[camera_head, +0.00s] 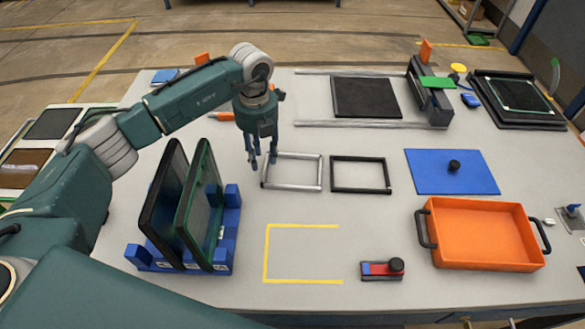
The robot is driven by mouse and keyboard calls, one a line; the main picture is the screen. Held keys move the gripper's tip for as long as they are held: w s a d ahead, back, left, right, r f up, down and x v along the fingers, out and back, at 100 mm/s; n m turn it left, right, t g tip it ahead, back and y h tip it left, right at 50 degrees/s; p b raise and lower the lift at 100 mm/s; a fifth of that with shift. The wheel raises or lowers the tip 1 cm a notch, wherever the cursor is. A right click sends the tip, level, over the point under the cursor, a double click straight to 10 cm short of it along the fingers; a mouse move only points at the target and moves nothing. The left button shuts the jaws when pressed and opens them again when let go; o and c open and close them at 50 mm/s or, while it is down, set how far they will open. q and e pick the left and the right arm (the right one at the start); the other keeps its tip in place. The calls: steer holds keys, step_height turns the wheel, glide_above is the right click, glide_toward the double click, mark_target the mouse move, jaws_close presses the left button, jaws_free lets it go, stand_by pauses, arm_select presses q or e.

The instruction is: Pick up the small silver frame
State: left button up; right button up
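The small silver frame (292,187) lies flat on the grey table, a thin open rectangle left of a similar black frame (361,190). My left gripper (262,163) points down at the silver frame's left end, by its upper left corner. Its fingers look parted, with a gap between them. I cannot tell whether they touch the frame or hang above it. My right gripper is out of view.
A blue rack (229,222) with two upright dark panels stands at the left. A blue mat (478,172) and an orange tray (484,235) are at the right. A yellow-taped outline (302,281) and a red-blue device (381,270) lie in front. A dark screen unit (366,97) is behind.

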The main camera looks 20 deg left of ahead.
arm_select(q)
steer(key=shift+w+d+f+p, duration=0.1)
steer(key=shift+f+p, duration=0.3)
steer(key=shift+f, duration=1.45)
jaws_close()
steer(key=shift+r, duration=0.15)
